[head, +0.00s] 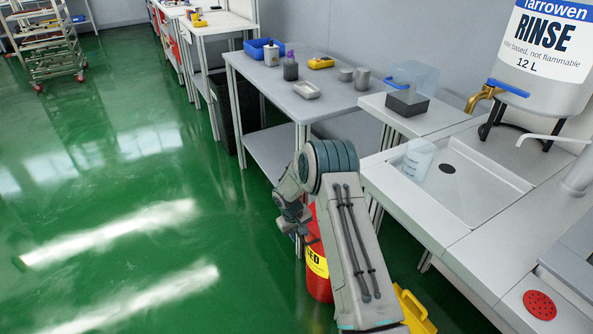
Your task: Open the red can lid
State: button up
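A red can (319,288) with a yellow label (317,262) stands on the green floor, below the front of the grey workbench. My arm crosses in front of it and hides much of its right side and top. I cannot make out its lid, or whether that is open or shut. My gripper (299,228) points down at the upper left of the can, close to it in the picture. I cannot tell whether it touches the can or how its fingers stand.
The workbench (262,88) holds a blue bin, bottles and small containers. To the right, a sink counter (388,190) carries a clear beaker (418,160) beneath a rinse tank (548,75). A yellow object (413,312) stands right of my arm. Open floor lies left.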

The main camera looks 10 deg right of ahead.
jog(key=d+p+v, duration=0.1)
jog(key=p+v, duration=0.2)
jog(key=v, duration=1.4)
jog(key=s+r+p, duration=0.2)
jog(key=s+r, duration=0.3)
jog(key=r, duration=0.3)
jog(key=s+d+r+m+p, duration=0.1)
jog(key=s+r+p, duration=0.2)
jog(key=r, duration=0.6)
jog(key=s+d+r+m+p, duration=0.1)
jog(key=s+r+p, duration=0.2)
jog(key=s+r, duration=0.4)
jog(key=shift+d+r+t+y, duration=0.2)
jog(key=shift+r+t+y, duration=0.15)
jog(key=shift+r, duration=0.8)
